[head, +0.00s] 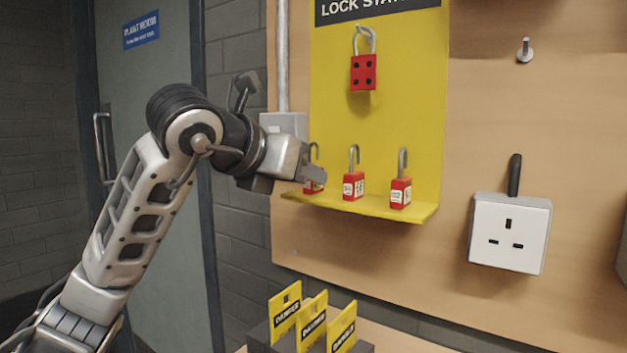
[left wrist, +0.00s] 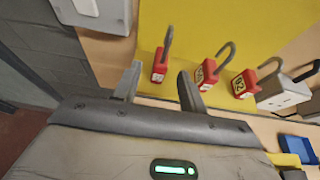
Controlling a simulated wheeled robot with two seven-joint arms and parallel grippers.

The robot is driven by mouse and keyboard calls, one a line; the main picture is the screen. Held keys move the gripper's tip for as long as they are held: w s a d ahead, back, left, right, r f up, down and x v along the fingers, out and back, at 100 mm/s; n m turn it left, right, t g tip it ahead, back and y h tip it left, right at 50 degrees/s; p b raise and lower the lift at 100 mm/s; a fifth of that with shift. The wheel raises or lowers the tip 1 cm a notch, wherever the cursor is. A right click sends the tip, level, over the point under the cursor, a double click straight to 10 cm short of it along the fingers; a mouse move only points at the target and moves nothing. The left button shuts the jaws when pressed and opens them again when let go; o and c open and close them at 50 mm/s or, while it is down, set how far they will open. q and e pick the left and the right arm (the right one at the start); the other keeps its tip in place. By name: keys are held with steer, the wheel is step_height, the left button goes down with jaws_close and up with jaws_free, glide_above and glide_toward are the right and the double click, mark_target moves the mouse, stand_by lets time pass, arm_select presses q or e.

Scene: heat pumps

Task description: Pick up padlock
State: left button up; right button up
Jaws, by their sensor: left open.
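Three red padlocks with open grey shackles and white labels stand in a row on the yellow lock station's shelf (head: 365,206). In the head view they are the left padlock (head: 313,187), partly hidden by my gripper, the middle padlock (head: 354,185) and the right padlock (head: 400,193). My left gripper (head: 318,175) is at the left padlock. In the left wrist view its two fingers (left wrist: 158,85) are apart, and the left padlock (left wrist: 160,68) shows between and beyond them. I cannot tell whether they touch it. My right gripper is not in view.
A white socket box (head: 510,233) is on the panel at right. Yellow danger tags (head: 312,322) stand in a dark holder below. A grey conduit box (head: 284,125) is behind my gripper.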

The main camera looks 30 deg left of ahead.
mark_target(309, 195)
arm_select(q)
steer(key=shift+x, duration=1.55)
steer(key=shift+s, duration=0.1)
jaws_close()
